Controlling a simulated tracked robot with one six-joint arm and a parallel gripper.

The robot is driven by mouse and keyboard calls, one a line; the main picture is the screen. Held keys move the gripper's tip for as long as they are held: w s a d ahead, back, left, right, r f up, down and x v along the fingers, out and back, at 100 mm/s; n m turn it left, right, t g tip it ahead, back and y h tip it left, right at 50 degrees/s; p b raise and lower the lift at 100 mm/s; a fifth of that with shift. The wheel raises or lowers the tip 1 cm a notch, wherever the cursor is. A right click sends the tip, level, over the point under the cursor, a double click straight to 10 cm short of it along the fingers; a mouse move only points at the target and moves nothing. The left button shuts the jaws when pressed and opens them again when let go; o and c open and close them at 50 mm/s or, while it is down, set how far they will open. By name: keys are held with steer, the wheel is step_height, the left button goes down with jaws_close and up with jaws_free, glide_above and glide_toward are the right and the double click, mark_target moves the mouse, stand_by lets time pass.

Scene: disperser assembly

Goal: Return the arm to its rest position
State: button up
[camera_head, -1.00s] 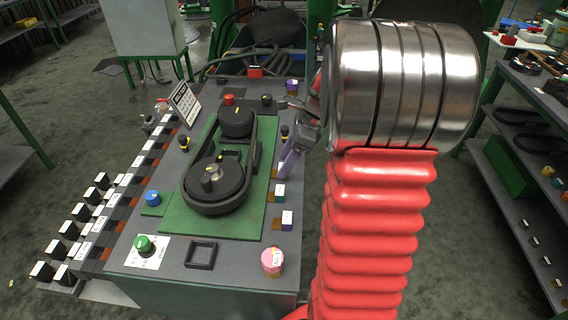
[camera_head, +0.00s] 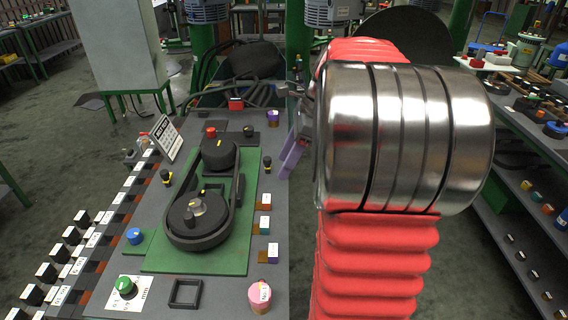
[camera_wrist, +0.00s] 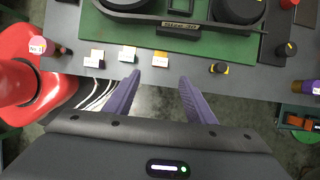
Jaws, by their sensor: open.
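My gripper (camera_wrist: 160,95) is open and empty in the wrist view, its two purple fingers apart over the near edge of the grey workbench (camera_wrist: 75,20). In the head view my gripper (camera_head: 290,155) shows at the bench's right edge, partly hidden by my arm's metal joint. The disperser assembly sits on a green base plate (camera_head: 160,258), with two dark round pulleys and a belt (camera_head: 238,190) around them. My gripper is to the right of this assembly and apart from it.
Small labelled blocks (camera_head: 264,226) line the bench's right edge, with a pink knob (camera_head: 260,296) at the front corner. A black square frame (camera_head: 186,293) lies nearby. Shelves (camera_head: 530,200) with parts stand at the right. Floor shows between bench and shelves.

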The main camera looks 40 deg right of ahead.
stand_by(0.5)
steer(key=s+a+n+t+h, duration=0.1)
steer(key=s+a+n, duration=0.5)
steer(key=a+n, duration=0.7)
steer(key=s+a+n+t+h, duration=0.1)
steer(key=s+a+n, duration=0.5)
steer(key=a+n, duration=0.7)
steer(key=shift+s+a+f+t+h, duration=0.2)
steer(key=shift+a+f+t+h, duration=0.1)
steer(key=shift+a+h, duration=0.35)
steer(key=shift+d, duration=0.2)
